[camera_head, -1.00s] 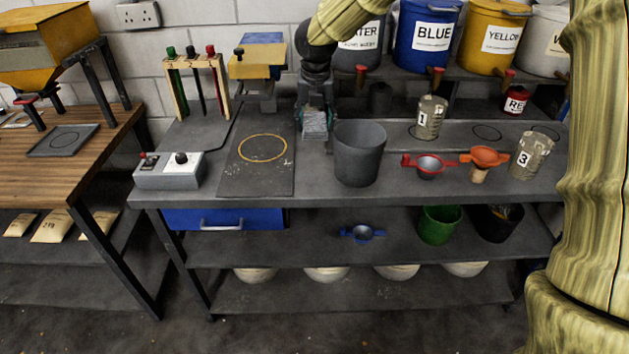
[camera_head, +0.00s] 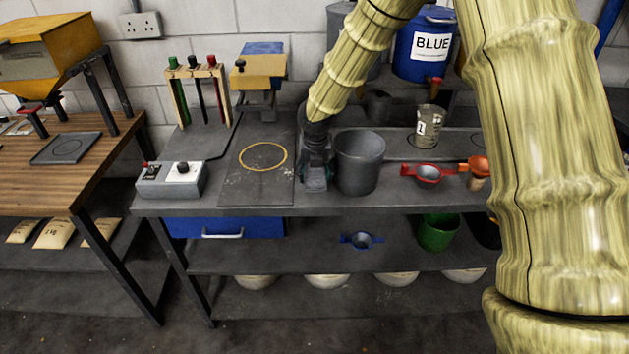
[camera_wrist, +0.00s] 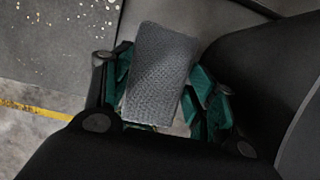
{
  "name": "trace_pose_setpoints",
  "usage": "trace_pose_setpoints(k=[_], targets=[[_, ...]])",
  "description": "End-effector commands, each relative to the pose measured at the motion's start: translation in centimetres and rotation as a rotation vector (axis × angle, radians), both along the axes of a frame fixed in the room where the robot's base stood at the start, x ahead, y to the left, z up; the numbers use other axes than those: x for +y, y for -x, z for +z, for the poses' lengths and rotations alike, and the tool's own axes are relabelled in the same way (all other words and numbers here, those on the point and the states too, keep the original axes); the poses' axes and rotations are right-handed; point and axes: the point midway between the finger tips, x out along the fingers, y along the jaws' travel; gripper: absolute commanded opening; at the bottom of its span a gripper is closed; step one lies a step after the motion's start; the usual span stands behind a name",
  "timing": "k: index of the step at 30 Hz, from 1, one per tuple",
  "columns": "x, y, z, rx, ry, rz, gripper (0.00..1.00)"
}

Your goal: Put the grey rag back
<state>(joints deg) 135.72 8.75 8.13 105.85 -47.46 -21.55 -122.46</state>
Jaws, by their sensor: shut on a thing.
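The grey rag (camera_wrist: 160,75) is a woven, folded cloth held between the green-padded fingers of my gripper (camera_wrist: 162,98) in the wrist view. In the head view my gripper (camera_head: 316,178) points down just left of the dark grey bucket (camera_head: 360,165), low over the bench top (camera_head: 225,202). The rag is hardly visible there, hidden by the gripper. I cannot tell whether the rag touches the bench.
A dark mat with a yellow ring (camera_head: 263,157) lies left of my gripper. A switch box (camera_head: 171,180), a rack of coloured handles (camera_head: 203,92), a red strainer (camera_head: 428,174) and a numbered can (camera_head: 429,126) stand on the bench. My arm hides the right side.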

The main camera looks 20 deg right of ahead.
Motion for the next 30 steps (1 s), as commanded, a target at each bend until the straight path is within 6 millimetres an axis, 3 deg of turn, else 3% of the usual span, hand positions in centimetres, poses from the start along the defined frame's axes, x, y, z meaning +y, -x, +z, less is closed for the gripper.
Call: trace_pose_setpoints(k=[9, 21, 22, 23, 30], targets=[[0.0, 0.0, -3.5, 0.001, 0.001, 0.002, 0.31], [0.0, 0.0, -4.0, 0.000, 0.000, 0.001, 0.31], [0.0, 0.0, -4.0, 0.000, 0.000, 0.001, 0.59], [0.0, 0.0, -4.0, 0.000, 0.000, 0.001, 0.65], [0.0, 0.0, -4.0, 0.000, 0.000, 0.001, 0.66]])
